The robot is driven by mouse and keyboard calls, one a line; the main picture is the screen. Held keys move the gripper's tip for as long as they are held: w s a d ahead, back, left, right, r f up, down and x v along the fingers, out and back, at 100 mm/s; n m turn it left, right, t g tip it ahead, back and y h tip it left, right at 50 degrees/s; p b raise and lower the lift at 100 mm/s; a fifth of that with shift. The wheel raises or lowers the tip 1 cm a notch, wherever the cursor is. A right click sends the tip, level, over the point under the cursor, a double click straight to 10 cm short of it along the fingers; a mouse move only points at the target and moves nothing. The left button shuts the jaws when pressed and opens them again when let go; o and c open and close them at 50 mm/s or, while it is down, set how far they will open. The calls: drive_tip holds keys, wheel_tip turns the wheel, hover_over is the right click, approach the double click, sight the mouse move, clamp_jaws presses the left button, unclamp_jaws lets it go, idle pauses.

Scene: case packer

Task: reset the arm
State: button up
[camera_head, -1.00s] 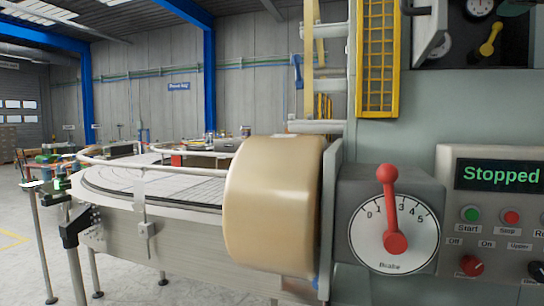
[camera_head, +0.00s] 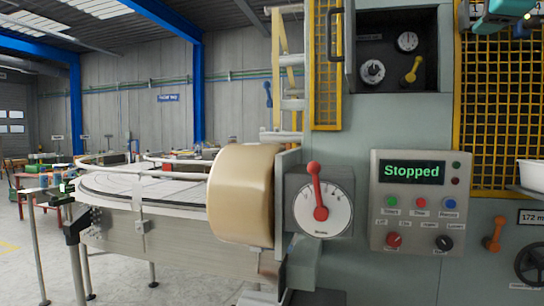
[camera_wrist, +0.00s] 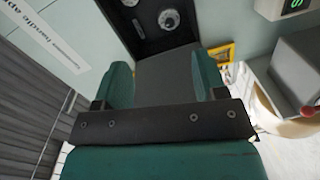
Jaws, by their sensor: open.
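My gripper (camera_wrist: 162,72) shows in the wrist view, with two green fingers spread apart and nothing between them. Beyond the fingers is a dark recess (camera_wrist: 135,35) with round dials, apart from them as far as I can tell. In the head view a small teal piece (camera_head: 506,7) shows at the top right edge, mostly cut off; I cannot tell whether it is part of my arm.
The machine's control panel (camera_head: 416,205) reads "Stopped". Left of it are a dial with a red lever (camera_head: 319,190) and a large tan roll (camera_head: 240,195) beside a round conveyor (camera_head: 150,190). A recessed dial box (camera_head: 392,70) sits above. Open floor (camera_head: 25,265) lies at left.

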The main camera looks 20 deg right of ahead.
drive_tip(key=w+a+f+g+y, duration=0.1)
drive_tip(key=w+a+f+y, duration=0.3)
drive_tip(key=f, duration=0.3)
drive_tip(key=w+a+f+g+y, duration=0.1)
drive_tip(key=w+a+f+y, duration=0.1)
drive_tip(key=w+a+f, duration=0.45)
drive_tip(key=s+a+f+g+y, duration=0.2)
drive_tip(key=a+f, duration=0.3)
drive_tip(key=f, duration=0.2)
drive_tip(key=s+a+f+g+y, duration=0.1)
drive_tip(key=a+f+y, duration=0.2)
drive_tip(key=a+f, duration=0.35)
drive_tip(key=s+a+f+m+g+y, duration=0.1)
drive_tip(key=s+a+f+g, duration=0.3)
drive_tip(key=s+a+f, duration=0.3)
drive_tip(key=s+a+f+m+g+y, duration=0.1)
drive_tip(key=s+a+f+g, duration=0.4)
drive_tip(key=s+f, duration=0.8)
wheel_tip(320, 180, down, 3)
drive_tip(key=shift+s+a+r+g+y, duration=0.1)
drive_tip(key=shift+s+a+g+y, duration=0.15)
drive_tip(key=shift+a, duration=0.9)
drive_tip(key=shift+w, duration=0.1)
